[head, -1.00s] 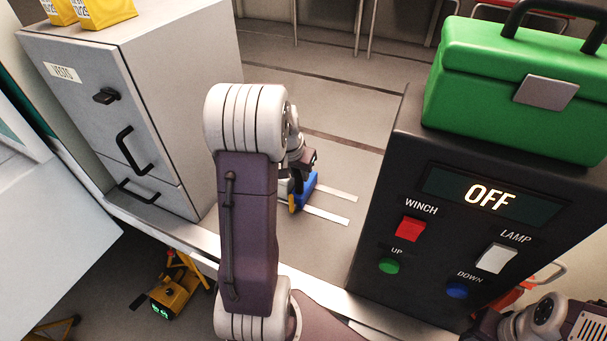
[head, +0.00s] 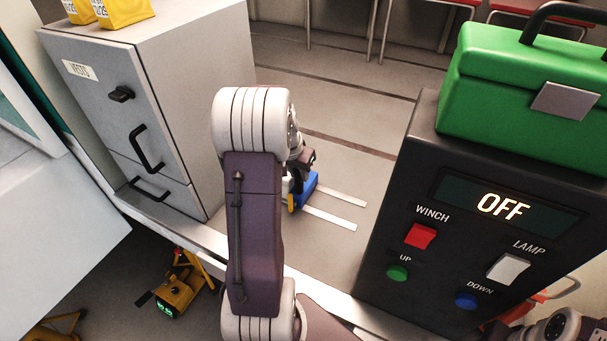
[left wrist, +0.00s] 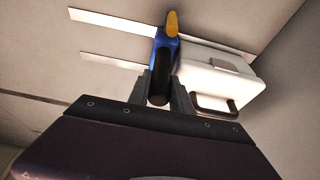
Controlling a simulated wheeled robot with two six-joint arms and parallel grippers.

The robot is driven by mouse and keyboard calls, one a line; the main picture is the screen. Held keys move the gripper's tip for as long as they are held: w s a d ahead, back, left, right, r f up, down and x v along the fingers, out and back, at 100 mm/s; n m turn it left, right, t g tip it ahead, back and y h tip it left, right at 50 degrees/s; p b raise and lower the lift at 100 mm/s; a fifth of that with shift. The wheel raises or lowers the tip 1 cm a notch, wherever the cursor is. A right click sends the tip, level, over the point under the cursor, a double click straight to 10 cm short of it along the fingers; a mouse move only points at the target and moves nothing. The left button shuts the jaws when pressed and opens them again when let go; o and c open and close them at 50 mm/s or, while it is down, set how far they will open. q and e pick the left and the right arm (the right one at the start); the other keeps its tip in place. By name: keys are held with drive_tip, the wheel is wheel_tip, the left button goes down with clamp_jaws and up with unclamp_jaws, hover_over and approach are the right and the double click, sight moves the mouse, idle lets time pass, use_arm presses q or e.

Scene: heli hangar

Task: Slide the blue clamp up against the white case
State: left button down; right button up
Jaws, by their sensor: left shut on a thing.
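The blue clamp (head: 304,188) lies on the grey surface beside two white strips in the head view. In the left wrist view the clamp (left wrist: 156,50) shows its orange tip and black handle, with the handle between the fingers. My left gripper (left wrist: 160,90) is shut on that handle; it also shows in the head view (head: 299,172). The white case (left wrist: 222,82), with a grey latch and dark handle, lies right beside the clamp in the left wrist view. They look touching or nearly so. In the head view my arm hides most of the case.
A grey cabinet (head: 190,110) stands left of the work area. A black control box (head: 440,190) reading OFF, with a green toolbox (head: 520,85) on top, stands at the right. The surface beyond the strips is clear.

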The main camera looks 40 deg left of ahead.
use_arm(q)
drive_tip(key=shift+s+a, duration=0.15)
drive_tip(key=shift+a, duration=0.55)
drive_tip(key=shift+s+a, duration=0.15)
drive_tip(key=shift+a, duration=0.5)
drive_tip(key=c, duration=1)
unclamp_jaws()
drive_tip(key=shift+a, duration=0.1)
drive_tip(key=shift+p+v, duration=0.8)
drive_tip(key=shift+v, duration=0.4)
drive_tip(key=p+v, duration=0.4)
drive_tip(key=v, duration=0.2)
drive_tip(key=shift+s+r, duration=0.2)
drive_tip(key=shift+r, duration=0.1)
